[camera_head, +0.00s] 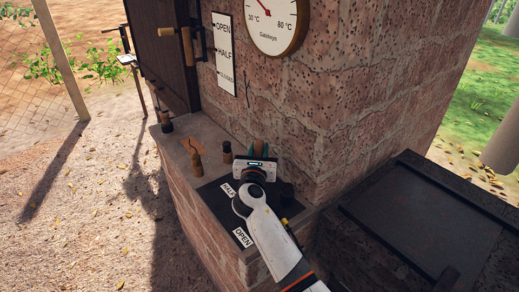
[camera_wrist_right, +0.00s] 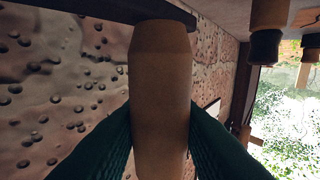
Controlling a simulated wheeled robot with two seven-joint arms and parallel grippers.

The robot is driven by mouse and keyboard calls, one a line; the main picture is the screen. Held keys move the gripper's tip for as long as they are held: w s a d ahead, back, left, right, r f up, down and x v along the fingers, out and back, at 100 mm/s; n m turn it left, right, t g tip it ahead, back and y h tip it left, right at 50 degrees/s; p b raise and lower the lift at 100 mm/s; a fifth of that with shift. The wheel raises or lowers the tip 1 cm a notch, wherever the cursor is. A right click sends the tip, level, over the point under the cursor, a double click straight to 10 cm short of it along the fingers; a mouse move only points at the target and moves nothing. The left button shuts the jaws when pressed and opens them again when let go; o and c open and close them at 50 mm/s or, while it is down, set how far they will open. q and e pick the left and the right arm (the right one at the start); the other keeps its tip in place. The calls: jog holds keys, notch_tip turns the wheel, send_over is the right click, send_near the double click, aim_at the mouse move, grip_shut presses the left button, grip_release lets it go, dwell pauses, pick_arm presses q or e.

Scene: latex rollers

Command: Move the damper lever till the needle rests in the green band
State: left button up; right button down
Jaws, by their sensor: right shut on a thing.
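My right gripper (camera_head: 258,152) is over the ledge at the foot of the brick wall. Its teal fingers are shut on an upright tan wooden handle (camera_wrist_right: 160,90), whose top also shows in the head view (camera_head: 259,147). The handle seems to be the damper lever's, standing by a dark plate (camera_head: 212,200) with HALF and OPEN labels; its base is hidden by my gripper. A round gauge (camera_head: 285,40) on the wall reads from 30 °C to 80 °C. Its top is cut off; a thin red needle part shows, but I see no green band. My left gripper is not in view.
Several wooden and dark knobs or tools stand on the ledge (camera_head: 183,130). A dark box (camera_head: 420,220) stands at right. Open gravel lies at left.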

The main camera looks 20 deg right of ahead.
jog(key=s+a+n+t+y+p, duration=0.1)
jog(key=s+a+n+y+p, duration=0.3)
jog(key=y+p, duration=0.4)
jog(key=shift+a+n+y, duration=0.7)
jog(key=shift+n+y, duration=0.1)
jog(key=shift+n, duration=0.3)
jog(key=c, duration=1.1)
grip_release()
jog(key=shift+s, duration=0.15)
jog(key=s, duration=0.4)
jog(key=s+d, duration=0.1)
jog(key=s, duration=0.6)
jog(key=shift+s+d, duration=0.25)
jog(key=shift+s, duration=0.1)
